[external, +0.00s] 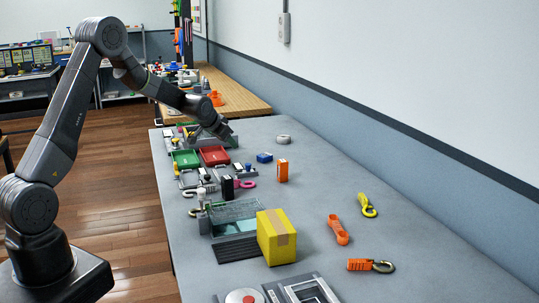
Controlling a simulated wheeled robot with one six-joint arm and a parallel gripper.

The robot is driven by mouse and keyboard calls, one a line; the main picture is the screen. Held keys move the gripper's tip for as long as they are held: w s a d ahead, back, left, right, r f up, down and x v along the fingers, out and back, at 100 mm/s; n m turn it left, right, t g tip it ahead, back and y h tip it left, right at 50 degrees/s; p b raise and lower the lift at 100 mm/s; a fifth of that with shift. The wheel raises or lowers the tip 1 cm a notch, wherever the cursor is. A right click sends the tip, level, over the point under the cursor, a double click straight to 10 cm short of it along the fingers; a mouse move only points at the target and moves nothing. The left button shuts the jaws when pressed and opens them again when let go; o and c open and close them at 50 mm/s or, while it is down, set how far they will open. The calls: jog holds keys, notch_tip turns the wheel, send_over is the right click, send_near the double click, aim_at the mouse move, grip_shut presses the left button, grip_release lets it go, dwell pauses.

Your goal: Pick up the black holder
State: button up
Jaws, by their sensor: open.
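A small upright black block (227,189), which looks like the black holder, stands on the grey table (330,185) left of its middle. A pink ring (245,184) lies close to its right side. My gripper (222,133) is open at the far end of the table, low over a grey fixture behind the red tray. It is well beyond the black block and apart from it. The fingertips are small and dark, so whether anything is between them is hard to see.
Green (186,158) and red (214,155) trays lie between my gripper and the black block. An orange box (282,171) stands to its right. A yellow box (276,236) stands nearer the camera. The table's right side has free room around a few clips. A wall runs along the right.

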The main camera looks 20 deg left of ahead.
jog(key=s, duration=0.3)
jog(key=s+a+t+h, duration=0.1)
jog(key=s, duration=0.2)
jog(key=s+a+m+t, duration=0.1)
jog(key=s, duration=0.3)
jog(key=shift+f, duration=0.35)
jog(key=s+d+r+m+h, duration=0.1)
jog(key=s+d+h, duration=0.2)
jog(key=s, duration=0.7)
jog(key=s+d+r+m+h, duration=0.1)
jog(key=s+d+h, duration=0.15)
jog(key=s, duration=0.75)
jog(key=h+p, duration=0.1)
jog(key=p, duration=0.1)
send_near(224, 178)
jog(key=x, duration=0.4)
jog(key=shift+w+a+f, duration=0.25)
jog(key=shift+s+d+p+x, duration=0.15)
jog(key=shift+p+x, duration=0.15)
jog(key=shift+x, duration=0.85)
jog(key=shift+s+d+p+x, duration=0.1)
jog(key=shift+d+p+x, duration=0.15)
jog(key=shift+x, duration=0.9)
jog(key=shift+w+d+f, duration=0.15)
jog(key=shift+w+f, duration=0.05)
jog(key=shift+w, duration=0.15)
jog(key=c, duration=1.1)
jog(key=shift+r, duration=0.2)
